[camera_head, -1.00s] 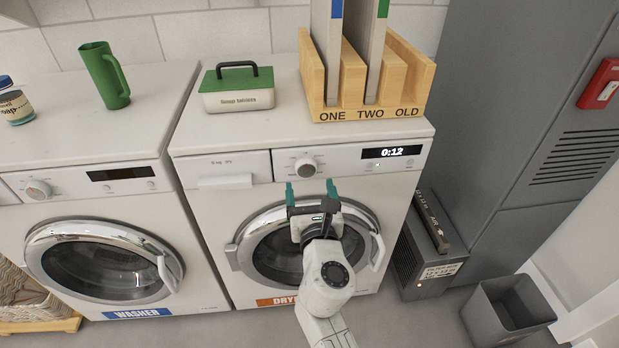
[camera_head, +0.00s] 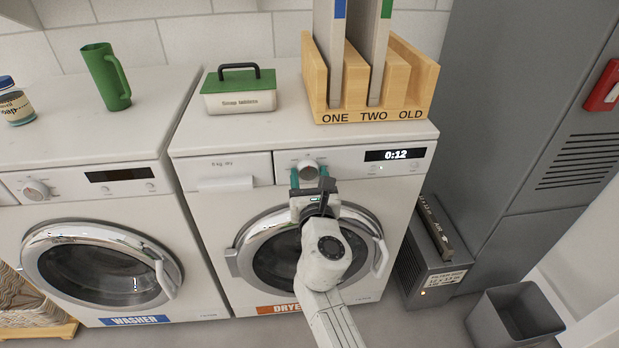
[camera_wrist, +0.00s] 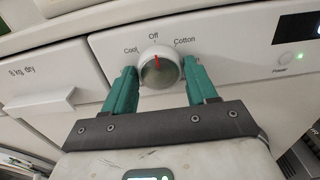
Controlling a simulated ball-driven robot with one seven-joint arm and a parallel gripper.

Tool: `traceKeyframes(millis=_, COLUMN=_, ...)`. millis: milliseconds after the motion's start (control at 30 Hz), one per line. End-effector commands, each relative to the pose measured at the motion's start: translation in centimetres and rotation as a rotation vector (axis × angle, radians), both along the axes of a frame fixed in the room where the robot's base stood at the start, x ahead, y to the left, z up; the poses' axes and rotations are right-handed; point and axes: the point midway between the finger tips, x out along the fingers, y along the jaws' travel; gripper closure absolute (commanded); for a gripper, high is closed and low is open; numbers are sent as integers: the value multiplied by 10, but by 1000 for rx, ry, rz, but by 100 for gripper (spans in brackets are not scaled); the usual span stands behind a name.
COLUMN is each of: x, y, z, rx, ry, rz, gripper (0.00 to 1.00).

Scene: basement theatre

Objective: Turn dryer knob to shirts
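The dryer knob (camera_head: 308,169) is a round white dial on the panel of the right machine, the dryer (camera_head: 222,253). In the wrist view the knob (camera_wrist: 159,69) has a red mark pointing up at "Off". "Cool" is printed to its left and "Cotton" to its right; another label at the right is mostly hidden by a finger. My gripper (camera_wrist: 160,82) is open, with one green finger on each side of the knob. I cannot tell whether the fingers touch it. In the head view my gripper (camera_head: 311,180) is right at the knob's lower edge.
The dryer display (camera_head: 395,155) reads 0:12. A green-lidded soap tablets box (camera_head: 239,101) and a wooden rack (camera_head: 372,118) with binders stand on top. The washer (camera_head: 195,262) is at left; a grey bin (camera_head: 512,318) is at right.

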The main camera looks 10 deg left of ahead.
Motion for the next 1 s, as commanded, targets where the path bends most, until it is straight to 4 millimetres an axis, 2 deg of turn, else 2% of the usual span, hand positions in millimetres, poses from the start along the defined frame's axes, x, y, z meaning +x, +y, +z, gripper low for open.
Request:
traceKeyframes(millis=33, x=0, y=0, z=0, rx=0, ry=0, rz=0, gripper=48)
traceKeyframes(millis=333, x=0, y=0, z=0, rx=0, ry=0, rz=0, gripper=76)
traceKeyframes(millis=667, x=0, y=0, z=-1, rx=48, ry=14, rz=-1, gripper=76)
traceKeyframes(millis=1000, x=0, y=0, z=-2, rx=278, ry=80, rz=0, gripper=76)
